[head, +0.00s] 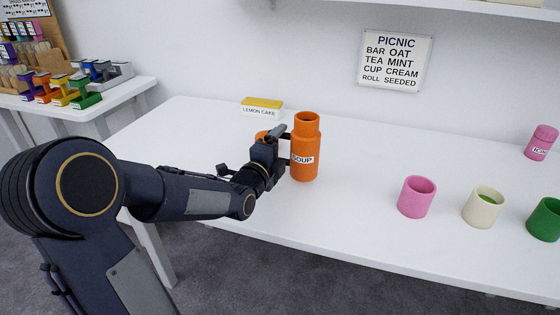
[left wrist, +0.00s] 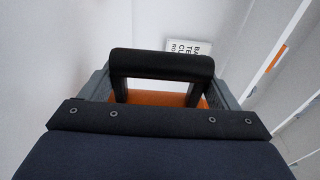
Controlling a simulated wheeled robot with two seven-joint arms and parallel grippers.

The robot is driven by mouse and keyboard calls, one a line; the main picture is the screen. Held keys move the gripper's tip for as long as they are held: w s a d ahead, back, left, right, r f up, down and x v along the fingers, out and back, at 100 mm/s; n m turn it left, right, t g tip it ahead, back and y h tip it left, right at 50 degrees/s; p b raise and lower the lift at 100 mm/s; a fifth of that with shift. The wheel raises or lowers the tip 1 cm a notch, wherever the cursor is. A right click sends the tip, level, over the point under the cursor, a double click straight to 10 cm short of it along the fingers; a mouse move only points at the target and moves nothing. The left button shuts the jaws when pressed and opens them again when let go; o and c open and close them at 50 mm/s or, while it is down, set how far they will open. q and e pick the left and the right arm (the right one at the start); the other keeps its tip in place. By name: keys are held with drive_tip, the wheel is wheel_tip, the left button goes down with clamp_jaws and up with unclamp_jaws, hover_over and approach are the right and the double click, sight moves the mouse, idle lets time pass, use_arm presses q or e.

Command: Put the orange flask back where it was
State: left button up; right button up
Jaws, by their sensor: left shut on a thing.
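The orange flask (head: 306,137), labelled SOUP, is upright at the middle of the white table (head: 360,150). Its top looks open, with no lid on it. My left gripper (head: 286,150) reaches in from the left and is shut on the flask's side. In the left wrist view a strip of the orange flask (left wrist: 152,98) shows behind the dark gripper parts. I cannot tell whether the flask's base touches the table. A small orange thing (head: 262,135), partly hidden behind the gripper, sits on the table. My right gripper is not in view.
A yellow-topped box (head: 262,108) labelled LEMON CAKE stands behind. Pink (head: 417,197), cream (head: 483,207) and green (head: 545,219) cups stand at the right front; a pink flask (head: 541,142) stands behind them. A PICNIC sign (head: 395,60) hangs on the wall. A side table (head: 85,110) holds colored items.

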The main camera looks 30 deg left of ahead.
use_arm(q)
drive_tip(key=shift+d+f, duration=0.1)
drive_tip(key=shift+f, duration=1.25)
drive_tip(key=shift+f+b, duration=0.2)
drive_tip(key=shift+b, duration=0.2)
drive_tip(key=o, duration=0.8)
drive_tip(key=shift+r, duration=0.1)
drive_tip(key=shift+r+p, duration=0.25)
drive_tip(key=shift+p, duration=0.2)
drive_tip(key=s, duration=0.8)
drive_tip(key=s+d, duration=0.1)
drive_tip(key=s, duration=0.3)
drive_tip(key=shift+d+f, duration=0.1)
drive_tip(key=shift+f, duration=0.1)
